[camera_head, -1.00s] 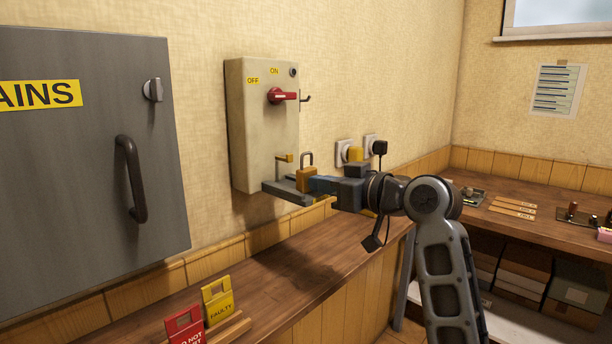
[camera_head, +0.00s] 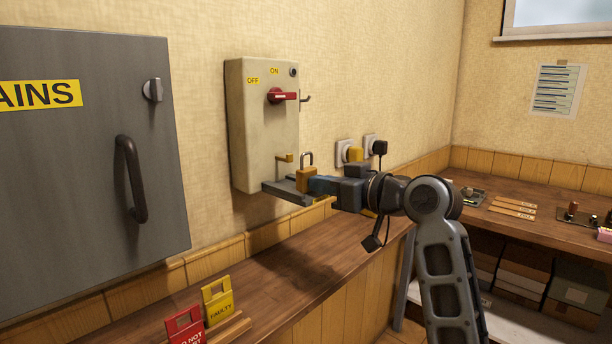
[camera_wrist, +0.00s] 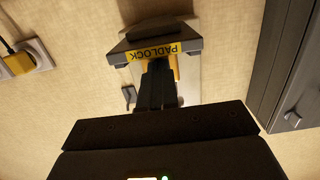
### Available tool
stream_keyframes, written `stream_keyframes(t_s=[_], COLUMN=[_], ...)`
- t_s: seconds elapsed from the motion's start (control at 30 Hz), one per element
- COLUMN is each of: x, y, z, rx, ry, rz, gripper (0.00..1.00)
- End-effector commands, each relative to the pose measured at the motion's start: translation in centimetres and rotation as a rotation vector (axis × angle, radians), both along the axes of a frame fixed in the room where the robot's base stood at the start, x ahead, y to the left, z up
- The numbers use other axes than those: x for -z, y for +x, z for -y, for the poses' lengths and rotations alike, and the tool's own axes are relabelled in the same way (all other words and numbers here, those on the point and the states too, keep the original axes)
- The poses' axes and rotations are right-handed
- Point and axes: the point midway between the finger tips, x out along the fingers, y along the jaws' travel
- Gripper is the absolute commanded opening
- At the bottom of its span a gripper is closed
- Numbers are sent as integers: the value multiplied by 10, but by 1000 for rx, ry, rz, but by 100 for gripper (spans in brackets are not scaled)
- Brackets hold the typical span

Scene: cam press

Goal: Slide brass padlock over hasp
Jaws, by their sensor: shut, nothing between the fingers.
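The brass padlock (camera_head: 306,177) stands upright with its steel shackle up, on the grey ledge (camera_head: 282,191) at the foot of the switch box. The hasp looks to be the small brass piece (camera_head: 285,158) on the box face, left of and behind the padlock; they look apart in the picture. My gripper (camera_head: 314,185) is shut and empty, its tips close to the padlock's right side; I cannot tell whether they touch.
The switch box (camera_head: 245,125) has a red handle (camera_head: 283,96) and a small hook. Wall sockets (camera_head: 345,152) with plugs are behind my wrist. The grey mains cabinet (camera_head: 85,220) stands left. Red and yellow tags (camera_head: 217,300) stand on the bench below, otherwise mostly clear.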

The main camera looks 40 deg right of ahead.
Motion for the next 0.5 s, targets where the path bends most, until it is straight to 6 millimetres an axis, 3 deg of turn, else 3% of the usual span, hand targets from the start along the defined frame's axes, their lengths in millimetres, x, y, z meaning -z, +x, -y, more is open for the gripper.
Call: stream_keyframes(t_s=[0.5], x=[0], y=[11], z=[0], rx=[0], ry=[0], rz=[1], gripper=[0])
